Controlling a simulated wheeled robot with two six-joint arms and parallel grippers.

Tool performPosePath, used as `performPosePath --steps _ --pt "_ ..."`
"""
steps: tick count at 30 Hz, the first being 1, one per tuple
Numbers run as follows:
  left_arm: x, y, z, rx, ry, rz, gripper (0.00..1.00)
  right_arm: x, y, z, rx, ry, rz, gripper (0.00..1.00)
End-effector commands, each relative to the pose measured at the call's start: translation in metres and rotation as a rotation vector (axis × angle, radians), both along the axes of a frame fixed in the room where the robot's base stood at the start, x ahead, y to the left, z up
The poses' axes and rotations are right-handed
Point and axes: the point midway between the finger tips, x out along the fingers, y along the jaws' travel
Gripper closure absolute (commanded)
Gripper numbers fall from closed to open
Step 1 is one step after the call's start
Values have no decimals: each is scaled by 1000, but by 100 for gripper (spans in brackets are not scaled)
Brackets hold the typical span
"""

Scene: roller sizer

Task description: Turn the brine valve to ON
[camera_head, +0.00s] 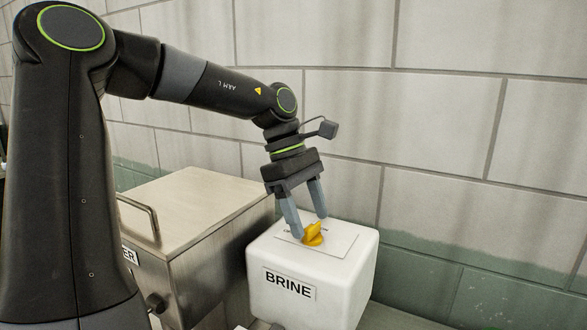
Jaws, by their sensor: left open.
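The brine valve is a yellow knob (313,235) on a pale plate on top of a white box (345,280) labelled BRINE. My left gripper (309,227) points down at the knob with its two grey fingers apart, one to the left of the knob and one behind it to the right. I cannot tell whether either finger touches the knob. The marks on the plate are too small and partly hidden to read, so the valve's setting is not clear. My right gripper is not in view.
A metal cabinet (200,215) with a bar handle (140,215) stands close to the left of the white box. A block wall (440,130) rises behind both. The space above the white box is free apart from my left arm.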

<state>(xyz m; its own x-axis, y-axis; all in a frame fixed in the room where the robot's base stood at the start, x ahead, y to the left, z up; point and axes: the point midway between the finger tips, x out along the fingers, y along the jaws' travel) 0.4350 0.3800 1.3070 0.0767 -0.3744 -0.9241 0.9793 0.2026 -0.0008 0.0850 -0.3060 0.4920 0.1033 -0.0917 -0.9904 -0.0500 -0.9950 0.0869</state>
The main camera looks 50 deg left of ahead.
Motion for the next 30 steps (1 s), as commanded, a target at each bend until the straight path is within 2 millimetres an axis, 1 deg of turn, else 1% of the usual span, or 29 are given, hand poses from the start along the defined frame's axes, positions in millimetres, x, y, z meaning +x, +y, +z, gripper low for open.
performPosePath --steps 5,7,12,18,24,30 --pt "-1 14 32 1 -8 2 38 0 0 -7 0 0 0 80" --pt "-3 20 47 1 -9 3 38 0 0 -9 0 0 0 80" --pt "-6 34 82 2 -4 4 38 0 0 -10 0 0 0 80" --pt "-9 48 118 2 -3 3 38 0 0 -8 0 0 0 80" --pt "-11 58 141 1 -2 3 38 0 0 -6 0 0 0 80" --pt "-13 61 150 0 -1 0 38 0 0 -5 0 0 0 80"
